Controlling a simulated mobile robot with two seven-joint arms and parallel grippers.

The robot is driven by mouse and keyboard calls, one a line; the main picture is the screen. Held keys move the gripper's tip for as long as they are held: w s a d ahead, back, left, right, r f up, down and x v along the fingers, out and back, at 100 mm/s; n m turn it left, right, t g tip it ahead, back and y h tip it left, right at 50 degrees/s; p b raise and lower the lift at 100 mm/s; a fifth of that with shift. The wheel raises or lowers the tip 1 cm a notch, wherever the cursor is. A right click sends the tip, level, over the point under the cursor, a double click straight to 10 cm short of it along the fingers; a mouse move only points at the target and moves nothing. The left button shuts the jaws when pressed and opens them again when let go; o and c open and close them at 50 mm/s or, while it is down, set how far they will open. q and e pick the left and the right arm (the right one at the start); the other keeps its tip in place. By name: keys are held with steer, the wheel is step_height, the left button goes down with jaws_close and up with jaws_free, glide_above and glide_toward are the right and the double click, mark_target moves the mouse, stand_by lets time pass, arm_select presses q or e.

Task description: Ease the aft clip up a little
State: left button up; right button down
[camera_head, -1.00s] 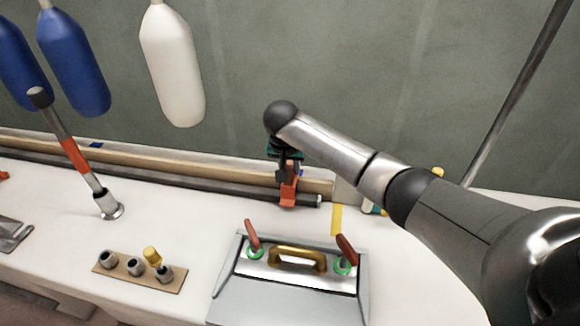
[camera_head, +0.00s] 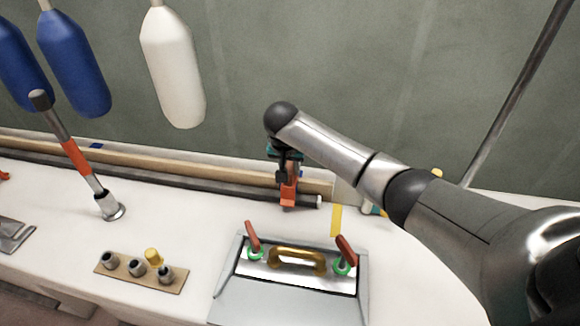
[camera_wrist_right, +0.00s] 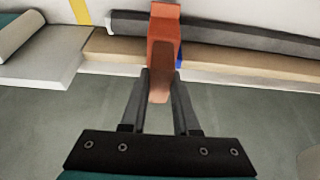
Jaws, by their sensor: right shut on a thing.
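The aft clip is an orange clip (camera_head: 289,191) on the dark rail (camera_head: 235,191) near its right end, against the wooden strip. It also shows in the right wrist view (camera_wrist_right: 164,38), upright between the fingers. My right gripper (camera_wrist_right: 160,88) is shut on the orange clip, with one dark finger on each side of it. In the head view my right gripper (camera_head: 287,172) comes down on the clip from above and partly hides its top. The clip's hold on the rail is partly hidden. My left gripper is not in view.
A grey box lid (camera_head: 283,307) with a brass handle and two red levers stands in front. A holder (camera_head: 140,284) with metal sockets and a yellow cap lies left of it. A tilted rod with a red band (camera_head: 75,156) stands at left. Fenders (camera_head: 172,67) hang at the back.

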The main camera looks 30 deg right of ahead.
steer(key=shift+w+r+p, duration=0.15)
steer(key=shift+r+p, duration=0.3)
steer(key=shift+r, duration=0.25)
steer(key=c, duration=1.1)
jaws_free()
steer(key=o, duration=0.4)
steer(key=shift+f, duration=0.1)
steer(key=shift+o, duration=0.6)
steer(key=shift+f, duration=0.1)
